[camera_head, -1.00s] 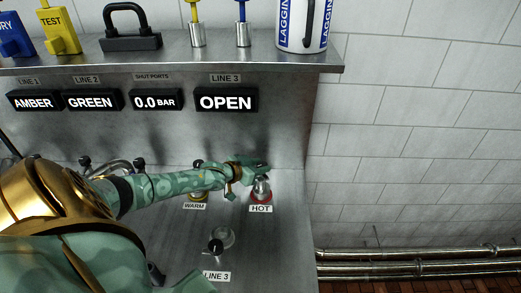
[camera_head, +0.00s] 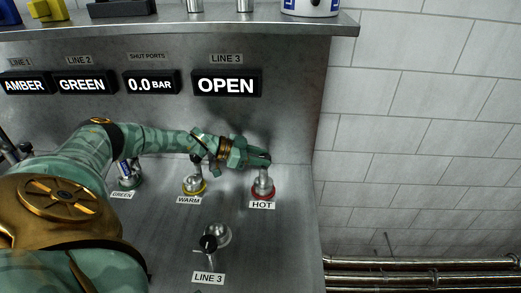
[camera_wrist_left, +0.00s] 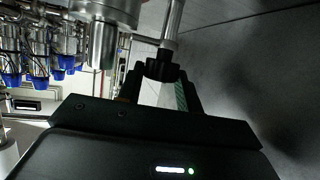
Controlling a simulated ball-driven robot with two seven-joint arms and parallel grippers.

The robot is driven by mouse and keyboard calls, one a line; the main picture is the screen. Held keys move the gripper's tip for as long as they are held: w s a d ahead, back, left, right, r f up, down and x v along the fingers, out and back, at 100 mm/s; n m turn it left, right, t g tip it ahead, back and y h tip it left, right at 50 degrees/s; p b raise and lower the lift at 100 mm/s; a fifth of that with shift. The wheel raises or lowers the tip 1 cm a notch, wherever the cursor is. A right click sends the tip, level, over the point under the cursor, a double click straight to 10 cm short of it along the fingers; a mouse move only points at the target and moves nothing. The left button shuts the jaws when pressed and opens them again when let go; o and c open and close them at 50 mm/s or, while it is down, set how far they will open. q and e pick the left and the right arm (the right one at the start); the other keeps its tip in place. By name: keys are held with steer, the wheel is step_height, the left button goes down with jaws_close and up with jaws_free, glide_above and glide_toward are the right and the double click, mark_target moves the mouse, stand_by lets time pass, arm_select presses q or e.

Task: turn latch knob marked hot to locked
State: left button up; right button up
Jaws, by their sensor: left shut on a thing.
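The knob marked HOT (camera_head: 263,186) is a metal valve on a red ring, on the steel worktop at the right end of the row. Its HOT label (camera_head: 262,205) lies in front. My left gripper (camera_head: 262,158) is just above and behind the knob body. In the left wrist view my left gripper (camera_wrist_left: 160,80) is shut on the black grip (camera_wrist_left: 161,66) at the end of a metal lever rod (camera_wrist_left: 173,22). In the head view my fingers hide this grip. My right gripper is not in view.
The WARM knob (camera_head: 194,184) with a yellow ring stands to the left, under my left wrist. The LINE 3 knob (camera_head: 210,242) stands in front. The LINE 3 display (camera_head: 227,84) reads OPEN. The worktop is clear right of HOT.

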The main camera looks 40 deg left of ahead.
arm_select(q)
steer(key=shift+w+r, duration=0.1)
steer(key=shift+r, duration=0.05)
steer(key=o, duration=1)
steer(key=p+v, duration=0.1)
steer(key=v, duration=1.5)
steer(key=shift+a+p, duration=0.1)
steer(key=shift+p, duration=0.25)
steer(key=shift+f, duration=0.2)
